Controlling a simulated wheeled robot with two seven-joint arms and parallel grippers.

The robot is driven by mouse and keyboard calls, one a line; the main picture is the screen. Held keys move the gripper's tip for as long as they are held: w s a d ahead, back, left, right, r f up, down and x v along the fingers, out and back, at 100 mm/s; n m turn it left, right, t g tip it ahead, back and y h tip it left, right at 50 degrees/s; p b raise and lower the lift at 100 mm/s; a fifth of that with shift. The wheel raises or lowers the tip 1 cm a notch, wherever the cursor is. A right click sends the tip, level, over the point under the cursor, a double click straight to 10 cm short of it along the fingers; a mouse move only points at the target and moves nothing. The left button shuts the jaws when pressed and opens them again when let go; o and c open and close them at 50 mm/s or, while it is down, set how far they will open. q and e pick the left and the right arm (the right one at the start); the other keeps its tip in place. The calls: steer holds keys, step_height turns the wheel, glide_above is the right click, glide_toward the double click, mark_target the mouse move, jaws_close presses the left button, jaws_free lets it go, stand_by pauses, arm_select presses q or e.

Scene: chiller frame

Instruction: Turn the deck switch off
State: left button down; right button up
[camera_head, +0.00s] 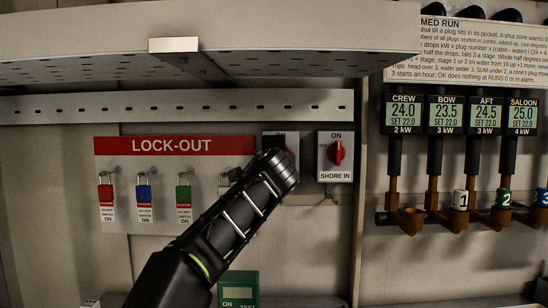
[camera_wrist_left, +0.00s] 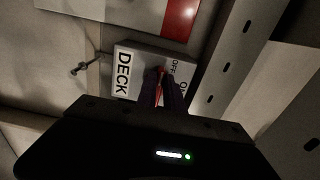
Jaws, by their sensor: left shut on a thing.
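The deck switch is a grey plate (camera_wrist_left: 128,62) marked DECK, OFF and ON in the left wrist view. Its red handle (camera_wrist_left: 160,73) shows between the dark fingers of my left gripper (camera_wrist_left: 161,92), which is shut on it. The fingers hide part of the handle, so I cannot tell for sure which mark it points to. My right gripper is not in view.
The SHORE IN switch (camera_head: 336,153) with its red handle sits close on the right. The LOCK-OUT board (camera_head: 172,146) with padlocks hangs on the left. A slotted rail (camera_head: 180,107) and an overhanging shelf (camera_head: 300,40) are above. A green tester box (camera_head: 238,291) is below.

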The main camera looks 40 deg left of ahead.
arm_select(q)
steer(key=c, duration=1.5)
jaws_free()
steer(key=shift+o, duration=0.2)
steer(key=b+v, duration=0.3)
steer(key=v, duration=0.4)
steer(key=shift+s+d, duration=0.25)
steer(key=shift+s, duration=0.05)
